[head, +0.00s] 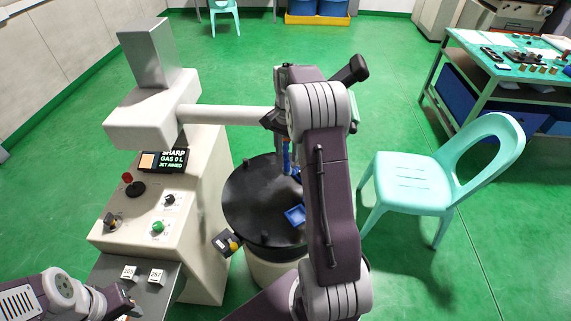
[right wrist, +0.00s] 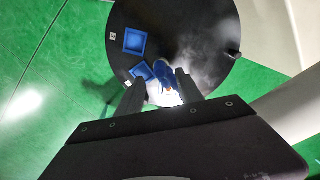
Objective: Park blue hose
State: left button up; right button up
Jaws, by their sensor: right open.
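A blue upright piece, which looks like the blue hose (head: 286,157), shows below the machine's horizontal arm, above the round black table, partly hidden by my right arm. In the right wrist view, a blue piece (right wrist: 161,93) with a bright patch below it lies between the fingers; I cannot tell whether they touch it. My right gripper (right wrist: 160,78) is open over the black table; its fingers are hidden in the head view.
The round black table (head: 250,195) carries a blue tray (head: 295,215); another blue tray (right wrist: 135,41) shows in the wrist view. Left stands a control cabinet with a screen (head: 165,161) reading "JET AIMED". A mint chair (head: 410,170) stands right of my arm. Green floor is open beyond.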

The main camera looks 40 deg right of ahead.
aim_at(287, 161)
notch_tip(287, 161, down, 6)
jog(key=shift+f, duration=0.15)
grip_shut()
dwell(1.4)
